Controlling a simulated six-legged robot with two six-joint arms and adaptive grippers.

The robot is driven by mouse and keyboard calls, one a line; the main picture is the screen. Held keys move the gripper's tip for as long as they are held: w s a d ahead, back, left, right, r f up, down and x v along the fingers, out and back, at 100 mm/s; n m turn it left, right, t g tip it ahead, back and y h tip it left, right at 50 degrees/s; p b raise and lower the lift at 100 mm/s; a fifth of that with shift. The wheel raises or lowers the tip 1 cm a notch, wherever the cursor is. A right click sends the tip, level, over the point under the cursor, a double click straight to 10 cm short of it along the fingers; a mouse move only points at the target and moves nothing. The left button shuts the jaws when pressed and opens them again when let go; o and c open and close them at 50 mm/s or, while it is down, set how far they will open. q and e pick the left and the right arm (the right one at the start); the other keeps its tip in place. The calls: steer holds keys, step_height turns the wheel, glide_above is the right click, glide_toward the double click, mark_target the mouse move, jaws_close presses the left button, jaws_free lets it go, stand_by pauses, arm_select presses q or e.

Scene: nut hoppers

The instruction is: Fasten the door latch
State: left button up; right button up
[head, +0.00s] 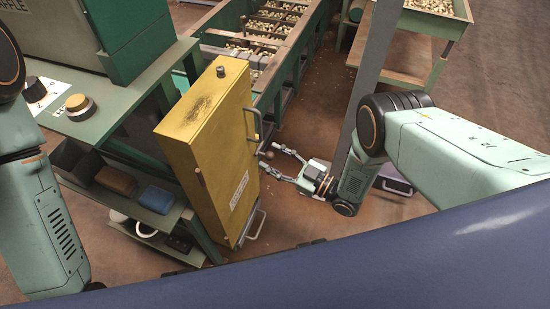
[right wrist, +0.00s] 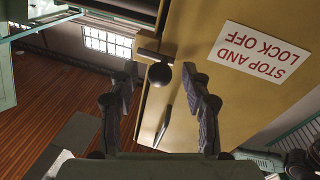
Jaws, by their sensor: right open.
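The yellow door (head: 205,135) stands upright left of centre in the head view, and its side also fills the upper right of the right wrist view (right wrist: 205,110). A dark round knob on a short bar (right wrist: 160,74), seemingly the latch handle, sticks out from its edge; it shows small in the head view (head: 268,153). My right gripper (head: 271,161) is open beside the door's right side. In the right wrist view its fingers (right wrist: 156,88) stand either side of the knob; contact cannot be seen. My left gripper is out of view.
A green bench with a knobbed panel (head: 65,108) and a shelf holding a blue block (head: 157,199) stands left of the door. Nut hoppers (head: 270,40) run behind it. A grey post (head: 365,75) rises near my right arm. Floor is clear below the right gripper.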

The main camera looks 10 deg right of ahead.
steer(key=r+v, duration=0.1)
steer(key=v, duration=1.1)
steer(key=shift+f, duration=0.45)
